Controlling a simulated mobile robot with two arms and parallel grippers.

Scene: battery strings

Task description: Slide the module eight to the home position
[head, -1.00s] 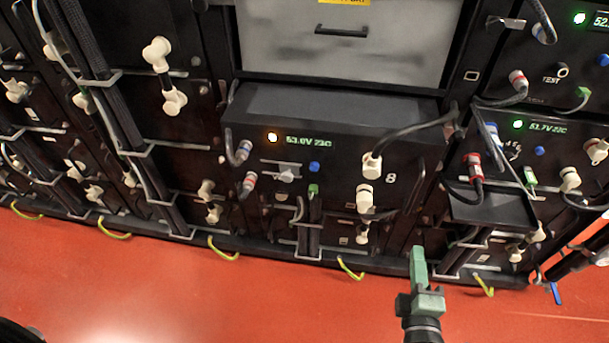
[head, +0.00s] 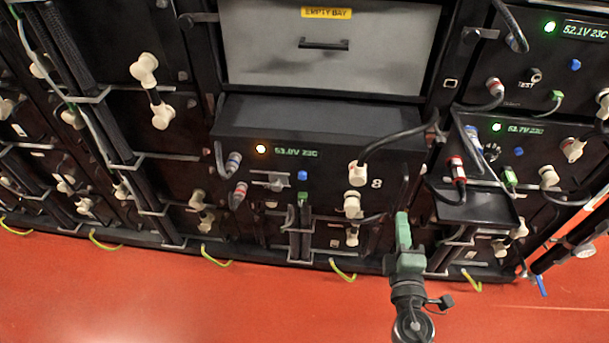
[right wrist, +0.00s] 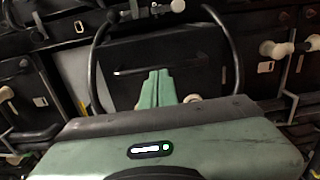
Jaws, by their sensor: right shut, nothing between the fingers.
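Module eight (head: 330,180) is a black box marked "8" with an orange light and a "53.0V 23C" display. It juts out from the rack below the grey empty-bay panel, its top face (head: 310,117) showing. Cables and cream plugs (head: 356,174) sit on its front. My right gripper (head: 403,222) is green and shut, with nothing between its fingers. In the head view it appears just right of the module's lower right side; I cannot tell whether it touches. In the right wrist view its fingers (right wrist: 157,88) point at a dark panel with a bar handle (right wrist: 145,71). My left gripper is out of view.
A small black tray (head: 478,210) and a neighbouring module (head: 530,150) with a green light stand to the right. Thick cable bundles (head: 110,130) run down the rack at left. Yellow-green cables (head: 343,271) hang near the floor. The red floor (head: 180,300) in front is clear.

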